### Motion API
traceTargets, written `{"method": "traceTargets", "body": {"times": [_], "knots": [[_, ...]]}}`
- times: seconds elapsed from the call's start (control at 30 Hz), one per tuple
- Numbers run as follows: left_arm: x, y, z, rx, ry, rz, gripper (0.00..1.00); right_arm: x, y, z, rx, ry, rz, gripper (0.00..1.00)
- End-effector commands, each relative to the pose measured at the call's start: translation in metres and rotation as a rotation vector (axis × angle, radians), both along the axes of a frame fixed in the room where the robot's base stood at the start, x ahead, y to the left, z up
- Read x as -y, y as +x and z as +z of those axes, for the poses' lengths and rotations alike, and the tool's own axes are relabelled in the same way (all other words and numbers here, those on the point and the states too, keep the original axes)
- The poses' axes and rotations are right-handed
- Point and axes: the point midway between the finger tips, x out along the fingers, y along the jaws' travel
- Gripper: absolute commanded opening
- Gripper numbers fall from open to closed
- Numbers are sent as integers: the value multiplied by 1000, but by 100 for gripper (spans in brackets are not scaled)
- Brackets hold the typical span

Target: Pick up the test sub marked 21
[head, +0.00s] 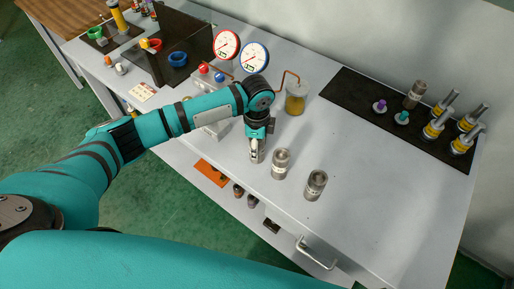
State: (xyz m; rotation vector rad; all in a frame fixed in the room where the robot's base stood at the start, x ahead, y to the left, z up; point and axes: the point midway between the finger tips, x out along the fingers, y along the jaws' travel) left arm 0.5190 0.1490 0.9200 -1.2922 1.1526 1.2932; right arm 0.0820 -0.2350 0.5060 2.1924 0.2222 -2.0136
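Two grey metal cylinders that look like test subs stand upright on the light workbench: one near the middle (280,164), one to its right (316,185). A similar grey cylinder (414,95) stands on the black mat at the back right. Their markings are too small to read, so I cannot tell which is 21. My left gripper (257,154) points down just left of the middle cylinder. Grey metal shows at its fingertips, and I cannot tell whether this is the fingers alone or a held part. My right gripper is not in view.
The black mat (345,88) also holds several silver-and-yellow fittings and small purple and teal-topped parts. A jar of amber liquid (296,98) and two round gauges (255,56) stand behind my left arm. The bench right of the cylinders is clear. A drawer handle (316,253) sits at the front.

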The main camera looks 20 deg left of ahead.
Motion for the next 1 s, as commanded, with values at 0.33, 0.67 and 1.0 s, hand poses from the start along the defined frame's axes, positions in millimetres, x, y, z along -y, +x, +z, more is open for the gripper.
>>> {"method": "traceTargets", "body": {"times": [0.33,0.67,1.0], "knots": [[0,0,1,0,0,1,0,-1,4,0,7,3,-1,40],[0,1,2,3,-1,0,0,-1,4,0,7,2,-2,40],[1,2,25,6,-3,0,0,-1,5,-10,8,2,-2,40]]}}
